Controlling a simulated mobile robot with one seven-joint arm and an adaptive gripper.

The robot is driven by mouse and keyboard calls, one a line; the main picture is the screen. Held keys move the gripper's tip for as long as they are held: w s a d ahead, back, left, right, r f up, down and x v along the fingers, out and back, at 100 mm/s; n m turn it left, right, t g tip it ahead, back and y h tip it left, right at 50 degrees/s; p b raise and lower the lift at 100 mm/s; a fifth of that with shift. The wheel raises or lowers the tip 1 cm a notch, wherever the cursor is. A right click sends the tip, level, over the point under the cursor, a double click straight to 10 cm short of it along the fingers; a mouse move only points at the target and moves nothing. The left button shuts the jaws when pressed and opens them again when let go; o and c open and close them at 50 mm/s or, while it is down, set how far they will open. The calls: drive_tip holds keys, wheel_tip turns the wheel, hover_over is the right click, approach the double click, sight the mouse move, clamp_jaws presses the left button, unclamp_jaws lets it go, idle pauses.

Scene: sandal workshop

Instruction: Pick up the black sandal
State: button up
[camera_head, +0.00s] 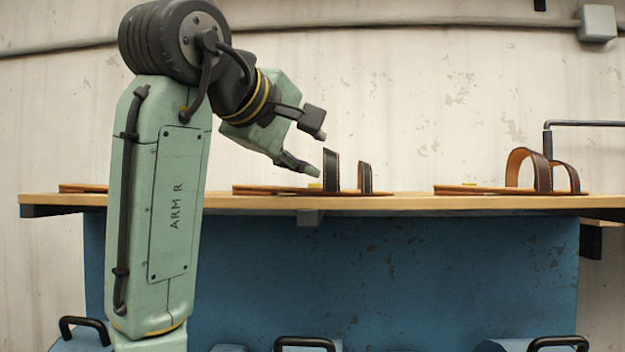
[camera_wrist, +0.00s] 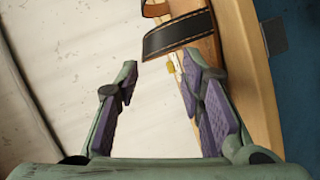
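The black-strapped sandal lies on the bench in the middle of the head view, with a flat tan sole (camera_head: 275,189) and an upright dark front strap (camera_head: 331,170); a second strap stands to its right. My gripper (camera_head: 312,146) is open, just left of and above the front strap. In the wrist view my gripper (camera_wrist: 160,68) has its fingers spread with nothing between them. The black strap (camera_wrist: 178,34) with pale stitching lies just beyond the fingertips. The right finger overlaps the sole's edge and hides part of it. I cannot tell whether it touches.
The wooden bench top (camera_head: 400,204) rests on a blue cabinet (camera_head: 430,270). A sandal with brown straps (camera_head: 530,172) lies at the right. Another flat sole (camera_head: 82,188) shows at the left, partly behind my arm. A small yellow piece (camera_head: 314,185) sits near the black strap.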

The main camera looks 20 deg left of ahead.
drive_tip(key=w, duration=0.2)
drive_tip(key=w+p, duration=0.1)
drive_tip(key=w, duration=0.1)
drive_tip(key=w+d+p, duration=0.1)
drive_tip(key=w, duration=0.1)
drive_tip(key=shift+w+f, duration=0.15)
drive_tip(key=shift+w, duration=0.1)
drive_tip(key=shift+c, duration=0.2)
clamp_jaws()
